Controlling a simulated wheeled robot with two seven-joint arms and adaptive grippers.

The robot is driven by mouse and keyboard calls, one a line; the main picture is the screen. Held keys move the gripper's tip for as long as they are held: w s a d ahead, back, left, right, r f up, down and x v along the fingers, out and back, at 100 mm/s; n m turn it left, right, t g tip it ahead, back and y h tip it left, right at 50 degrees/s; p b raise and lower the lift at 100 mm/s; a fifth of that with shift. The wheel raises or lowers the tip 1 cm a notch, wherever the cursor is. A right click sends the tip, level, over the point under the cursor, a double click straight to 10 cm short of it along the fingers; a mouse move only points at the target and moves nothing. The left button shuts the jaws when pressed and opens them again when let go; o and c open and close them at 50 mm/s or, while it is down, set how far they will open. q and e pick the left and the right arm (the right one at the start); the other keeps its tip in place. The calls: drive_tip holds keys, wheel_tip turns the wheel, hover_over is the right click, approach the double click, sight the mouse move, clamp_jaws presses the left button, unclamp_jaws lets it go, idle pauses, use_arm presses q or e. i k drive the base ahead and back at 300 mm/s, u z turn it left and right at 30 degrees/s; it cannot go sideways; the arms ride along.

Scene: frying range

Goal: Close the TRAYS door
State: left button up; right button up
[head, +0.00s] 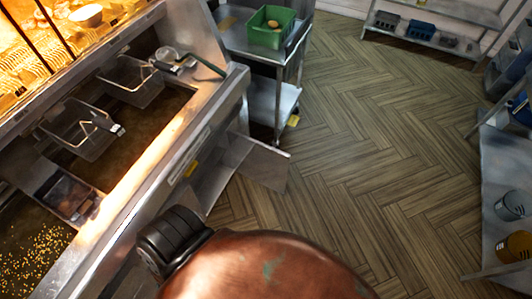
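A grey metal door (264,167) on the front of the frying range (150,190) stands open, swung out over the floor at the range's far end. The cabinet opening (215,178) shows beside it. A small yellow label (190,168) is on the range front near the opening; its text is too small to read, so I cannot confirm which door is marked TRAYS. Neither of my grippers can be made out. A rust-coloured rounded body with a black part fills the bottom of the view, close to the range, and hides what is below it.
Fryer baskets (131,79) sit in the range top. A metal cart (262,50) with a green crate (271,27) stands just past the open door. A metal table (500,185) with buckets stands at the right. The wooden floor (360,140) between is clear.

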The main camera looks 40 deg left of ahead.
sight(268, 165)
drive_tip(key=z, duration=0.05)
drive_tip(key=i, duration=2.05)
